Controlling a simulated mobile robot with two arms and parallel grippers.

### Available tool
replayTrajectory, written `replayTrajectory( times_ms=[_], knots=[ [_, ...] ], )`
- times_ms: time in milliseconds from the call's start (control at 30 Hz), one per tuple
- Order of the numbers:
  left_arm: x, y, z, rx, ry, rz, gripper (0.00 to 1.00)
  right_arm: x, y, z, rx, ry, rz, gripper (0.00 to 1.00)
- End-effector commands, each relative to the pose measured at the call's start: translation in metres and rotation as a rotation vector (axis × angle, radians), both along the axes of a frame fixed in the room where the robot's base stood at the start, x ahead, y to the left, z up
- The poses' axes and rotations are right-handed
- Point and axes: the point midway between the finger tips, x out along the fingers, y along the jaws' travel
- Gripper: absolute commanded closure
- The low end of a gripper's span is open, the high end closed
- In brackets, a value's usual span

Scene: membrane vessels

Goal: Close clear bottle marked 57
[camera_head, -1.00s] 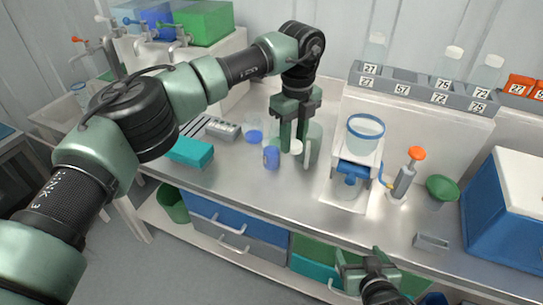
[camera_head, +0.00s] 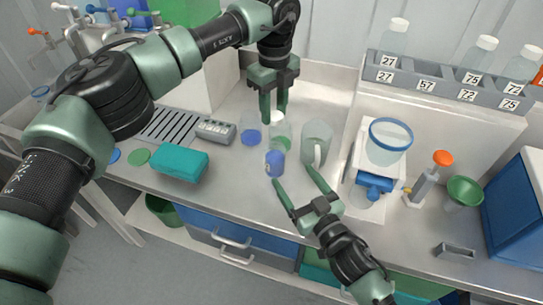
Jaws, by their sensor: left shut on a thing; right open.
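My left gripper (camera_head: 272,112) points down over the back of the bench, its fingers shut on a small white cap-like piece (camera_head: 277,118). Directly below is a clear vessel (camera_head: 281,134) with some green at its base; I cannot tell whether the white piece touches it. No number can be read on this vessel. In the rack, the slot labelled 57 (camera_head: 425,86) stands empty. My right gripper (camera_head: 295,180) is open and empty, its fingers in front of a small blue bottle (camera_head: 275,163) and a translucent jug (camera_head: 316,145).
A clear vessel with blue (camera_head: 250,130), a grey device (camera_head: 215,131) and a teal box (camera_head: 180,163) stand left. A filter unit (camera_head: 388,142), orange-topped valve (camera_head: 441,159) and green funnel (camera_head: 464,191) stand right. Capped bottles (camera_head: 394,37) fill other rack slots.

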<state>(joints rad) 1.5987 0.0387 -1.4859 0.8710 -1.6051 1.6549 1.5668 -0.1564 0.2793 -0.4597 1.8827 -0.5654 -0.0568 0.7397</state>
Motion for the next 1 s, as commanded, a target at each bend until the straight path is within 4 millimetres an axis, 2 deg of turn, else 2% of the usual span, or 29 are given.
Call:
replayTrajectory(
  times_ms=[267,367,800,1000],
  knots=[
    [0.0,0.0,0.0,0.0,0.0,0.0,1.0,0.006,0.002,0.0,0.0,0.0,-0.003,0.23],
    [0.0,0.0,0.0,0.0,0.0,0.0,1.0,0.017,0.007,0.001,0.001,0.0,-0.003,0.23],
    [0.0,0.0,0.0,0.0,0.0,0.0,1.0,0.087,0.044,0.001,0.001,0.0,-0.003,0.23],
    [0.0,0.0,0.0,0.0,0.0,0.0,1.0,0.104,0.052,0.0,0.0,0.002,-0.003,0.23]
  ],
)
